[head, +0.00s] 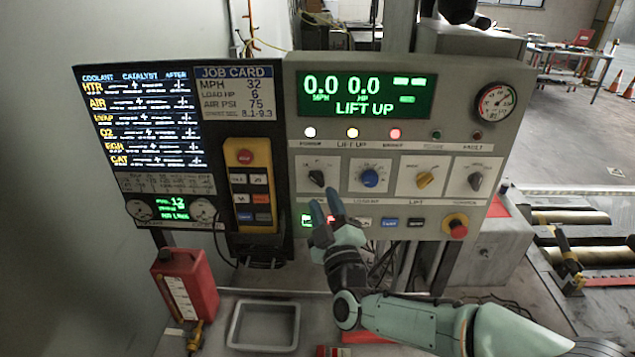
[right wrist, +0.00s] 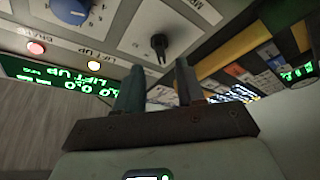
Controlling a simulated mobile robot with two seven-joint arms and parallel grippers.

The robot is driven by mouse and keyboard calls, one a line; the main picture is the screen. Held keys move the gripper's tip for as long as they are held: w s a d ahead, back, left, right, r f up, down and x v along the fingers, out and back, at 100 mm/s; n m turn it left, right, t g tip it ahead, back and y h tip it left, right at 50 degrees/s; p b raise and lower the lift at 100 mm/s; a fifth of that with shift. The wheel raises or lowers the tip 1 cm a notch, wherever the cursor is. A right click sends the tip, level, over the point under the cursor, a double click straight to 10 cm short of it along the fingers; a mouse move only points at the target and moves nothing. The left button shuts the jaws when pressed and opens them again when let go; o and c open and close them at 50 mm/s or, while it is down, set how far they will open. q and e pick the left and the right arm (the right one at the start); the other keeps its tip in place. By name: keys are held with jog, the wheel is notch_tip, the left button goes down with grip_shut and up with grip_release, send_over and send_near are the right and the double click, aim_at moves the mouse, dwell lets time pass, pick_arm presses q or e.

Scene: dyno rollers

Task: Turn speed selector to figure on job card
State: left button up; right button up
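The speed selector (head: 317,178) is a black knob on a white plate, leftmost in the panel's knob row. In the right wrist view the black knob (right wrist: 159,45) sits beside an "MPH" label. The job card (head: 235,92) reads MPH 32, load HP 6, air PSI 75. The green display (head: 365,97) shows 0.0 MPH, 0.0 HP and LIFT UP. My right gripper (head: 327,204) is open and empty just below the knob, apart from it. In the wrist view its two fingers (right wrist: 158,85) stand apart with the knob beyond them. My left gripper is not in view.
A red stop button (head: 456,226) is at lower right. A yellow pendant (head: 247,185) hangs left. A grey tray (head: 264,325) and red jug (head: 184,285) lie below.

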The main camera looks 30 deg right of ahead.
aim_at(317, 183)
jog(key=p+x, duration=0.1)
jog(key=x, duration=0.4)
jog(key=shift+w+d+r, duration=0.1)
jog(key=shift+w, duration=0.1)
grip_shut()
